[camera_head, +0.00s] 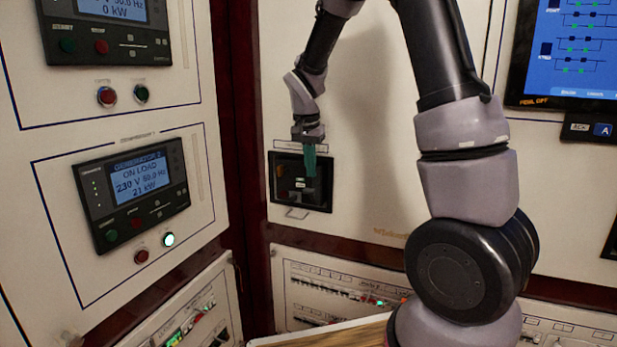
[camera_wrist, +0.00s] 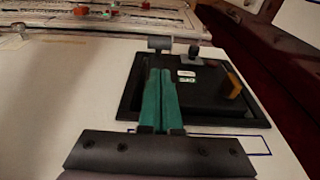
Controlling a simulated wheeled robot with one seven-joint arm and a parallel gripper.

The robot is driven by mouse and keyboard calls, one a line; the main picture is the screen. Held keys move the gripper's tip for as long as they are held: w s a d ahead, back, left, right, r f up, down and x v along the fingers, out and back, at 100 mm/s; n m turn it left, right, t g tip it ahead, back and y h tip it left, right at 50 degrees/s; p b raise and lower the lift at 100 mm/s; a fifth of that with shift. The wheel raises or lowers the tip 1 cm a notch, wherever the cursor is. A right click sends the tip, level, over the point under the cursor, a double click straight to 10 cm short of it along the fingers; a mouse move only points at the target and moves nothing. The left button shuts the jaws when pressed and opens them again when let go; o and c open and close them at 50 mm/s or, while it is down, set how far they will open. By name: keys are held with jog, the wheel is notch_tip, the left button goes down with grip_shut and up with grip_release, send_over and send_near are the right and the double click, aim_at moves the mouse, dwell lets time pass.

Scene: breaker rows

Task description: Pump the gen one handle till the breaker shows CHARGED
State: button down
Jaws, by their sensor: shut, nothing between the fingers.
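The breaker (camera_head: 284,190) is a black recessed unit low on the white cabinet face in the head view. It also fills the middle of the wrist view (camera_wrist: 205,104). A grey block (camera_wrist: 160,43), probably the pump handle's end, lies just past my fingertips at the breaker's edge. My gripper (camera_wrist: 160,72) has green fingers shut together and empty, over the breaker's side; in the head view it hangs in front of the breaker (camera_head: 311,174). A small white label and a greenish label (camera_wrist: 187,80) show on the breaker face; their words are too small to read.
An orange-yellow part (camera_wrist: 233,87) and a dark knob (camera_wrist: 194,50) stick out from the breaker. A generator controller (camera_head: 135,190) reading ON LOAD is on the left panel. A screen (camera_head: 563,50) is at upper right. A lower switch row (camera_head: 340,287) runs below.

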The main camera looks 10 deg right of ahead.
jog(key=shift+s+a+f, duration=0.25)
jog(key=shift+s+f, duration=0.1)
jog(key=shift+f, duration=0.2)
jog(key=shift+s+a+f, duration=0.2)
jog(key=shift+s+f, duration=0.1)
jog(key=shift+f, duration=0.2)
jog(key=shift+s+a+f, duration=0.3)
jog(key=shift+s+a, duration=0.05)
jog(key=shift+s, duration=0.15)
jog(key=s+a+f, duration=0.2)
jog(key=s+f, duration=0.1)
jog(key=shift+a+f, duration=0.1)
jog(key=shift+f, duration=0.15)
dwell(0.3)
dwell(1.2)
notch_tip(320, 180, up, 13)
send_over(307, 190)
jog(key=s+a, duration=0.2)
jog(key=s, duration=0.1)
jog(key=shift+w, duration=0.15)
jog(key=shift+r, duration=0.15)
dwell(0.4)
